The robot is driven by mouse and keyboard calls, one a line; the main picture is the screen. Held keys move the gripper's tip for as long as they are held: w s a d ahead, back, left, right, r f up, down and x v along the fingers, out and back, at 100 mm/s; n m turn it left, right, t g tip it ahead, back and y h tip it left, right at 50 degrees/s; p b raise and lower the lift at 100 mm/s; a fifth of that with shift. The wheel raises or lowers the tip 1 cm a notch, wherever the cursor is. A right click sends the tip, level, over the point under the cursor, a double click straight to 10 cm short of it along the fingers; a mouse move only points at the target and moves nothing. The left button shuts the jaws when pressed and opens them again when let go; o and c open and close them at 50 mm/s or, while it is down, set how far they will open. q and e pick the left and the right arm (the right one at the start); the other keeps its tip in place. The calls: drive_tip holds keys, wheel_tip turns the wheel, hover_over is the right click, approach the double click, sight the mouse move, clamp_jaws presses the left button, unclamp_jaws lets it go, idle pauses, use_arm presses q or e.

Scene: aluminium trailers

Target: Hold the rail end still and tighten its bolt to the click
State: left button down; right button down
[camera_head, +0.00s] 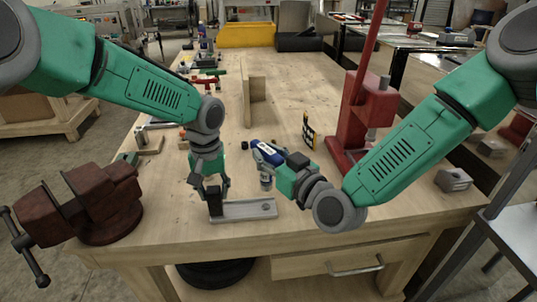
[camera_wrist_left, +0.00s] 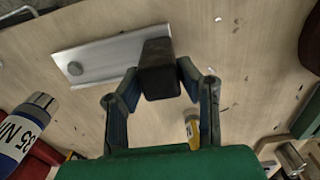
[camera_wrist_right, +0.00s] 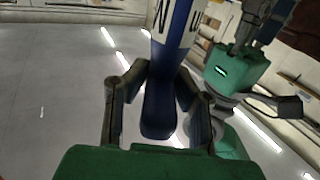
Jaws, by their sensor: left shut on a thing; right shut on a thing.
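The aluminium rail (camera_head: 240,210) lies flat near the bench's front edge, with its round bolt (camera_head: 266,207) toward the right end. In the left wrist view the bolt head (camera_wrist_left: 75,69) is clear. My left gripper (camera_head: 215,193) is shut on a black block (camera_wrist_left: 158,70) at the rail's left end. My right gripper (camera_head: 266,157) is shut on a blue and white tool (camera_wrist_right: 165,75), marked partly "35 N". The tool's silver tip (camera_wrist_left: 42,100) points toward the bolt and looks apart from it, above the bench.
A dark red vise (camera_head: 95,200) stands at the bench's left front. A red press (camera_head: 365,110) stands at the right, beside my right arm. A wooden upright (camera_head: 254,100) and a small yellow-black card (camera_head: 308,130) stand behind.

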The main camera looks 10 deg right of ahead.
sight(262, 180)
drive_tip(key=shift+f, duration=3.2)
drive_tip(key=m+h, duration=0.1)
drive_tip(key=m+t+h, duration=0.1)
drive_tip(key=h, duration=0.2)
drive_tip(key=shift+a+f+m+t, duration=0.15)
drive_tip(key=shift+a+m+t, duration=0.1)
drive_tip(key=shift+m+t, duration=0.15)
drive_tip(key=m+h, duration=0.3)
drive_tip(key=h, duration=0.2)
drive_tip(key=shift+a+t, duration=0.1)
drive_tip(key=shift+t, duration=0.2)
drive_tip(key=m+h, duration=0.2)
drive_tip(key=h, duration=0.1)
drive_tip(key=m+g+h, duration=0.1)
drive_tip(key=m+h, duration=0.2)
drive_tip(key=h, duration=0.1)
drive_tip(key=shift+g, duration=0.3)
drive_tip(key=shift+m+g+h, duration=0.5)
drive_tip(key=shift+m+h, duration=0.2)
drive_tip(key=shift+h, duration=0.7)
drive_tip(key=shift+d, duration=0.2)
